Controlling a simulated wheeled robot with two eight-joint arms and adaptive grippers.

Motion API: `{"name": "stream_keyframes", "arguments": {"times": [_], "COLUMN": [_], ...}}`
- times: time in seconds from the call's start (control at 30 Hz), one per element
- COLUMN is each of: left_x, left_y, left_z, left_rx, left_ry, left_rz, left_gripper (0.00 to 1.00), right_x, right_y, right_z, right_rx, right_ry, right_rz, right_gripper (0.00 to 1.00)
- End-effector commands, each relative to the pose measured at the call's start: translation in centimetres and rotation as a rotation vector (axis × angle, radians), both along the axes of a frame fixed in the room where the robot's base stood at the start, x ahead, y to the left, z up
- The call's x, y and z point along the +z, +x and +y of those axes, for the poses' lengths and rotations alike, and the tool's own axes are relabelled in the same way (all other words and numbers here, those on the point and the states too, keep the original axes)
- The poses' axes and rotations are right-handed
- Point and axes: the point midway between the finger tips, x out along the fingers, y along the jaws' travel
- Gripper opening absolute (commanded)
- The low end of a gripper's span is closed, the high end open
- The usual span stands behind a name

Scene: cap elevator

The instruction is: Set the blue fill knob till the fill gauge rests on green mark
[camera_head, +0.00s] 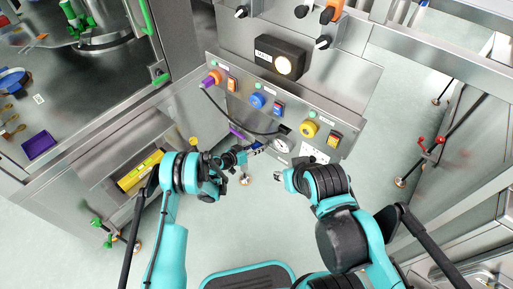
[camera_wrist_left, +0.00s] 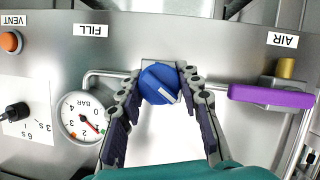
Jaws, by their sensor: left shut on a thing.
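The blue fill knob (camera_wrist_left: 158,85) with a white pointer line sits on the steel panel under the FILL label. My left gripper (camera_wrist_left: 161,76) has its fingers on both sides of the knob and is shut on it; it also shows in the head view (camera_head: 256,148). The fill gauge (camera_wrist_left: 82,117) is left of the knob in the wrist view, marked in bar. Its red needle points to the lower right, near a small green mark; I cannot tell whether it rests exactly on it. The gauge shows small in the head view (camera_head: 281,146). My right gripper (camera_head: 280,175) is below the panel, its fingers unclear.
A purple AIR lever (camera_wrist_left: 270,96) lies close right of my left gripper in the wrist view. A black knob (camera_wrist_left: 15,112) and an orange VENT button (camera_wrist_left: 10,42) are at the left. A thin pipe runs behind the gripper. Open floor lies below the panel.

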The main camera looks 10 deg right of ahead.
Motion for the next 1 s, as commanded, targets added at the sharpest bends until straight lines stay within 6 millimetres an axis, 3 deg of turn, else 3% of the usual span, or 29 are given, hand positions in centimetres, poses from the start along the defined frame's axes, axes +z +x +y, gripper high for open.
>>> {"name": "stream_keyframes", "arguments": {"times": [0.4,0.9,0.93,1.0], "left_x": [0.04,0.02,0.02,0.02], "left_y": [0.09,0.08,0.08,0.08], "left_z": [0.02,0.01,0.01,0.01], "left_rx": [0.001,0.002,0.002,0.002], "left_ry": [-0.102,-0.111,-0.111,-0.11], "left_rz": [0.128,0.14,0.14,0.14], "left_gripper": [0.06,0.06,0.42,0.56], "right_x": [0.0,0.0,0.0,0.0], "right_y": [0.0,0.0,0.0,0.0], "right_z": [0.0,0.0,0.0,0.0], "right_rx": [0.0,0.0,0.0,0.0], "right_ry": [0.0,0.0,0.0,0.0], "right_rz": [0.0,0.0,0.0,0.0], "right_gripper": [0.4,0.4,0.4,0.4]}}
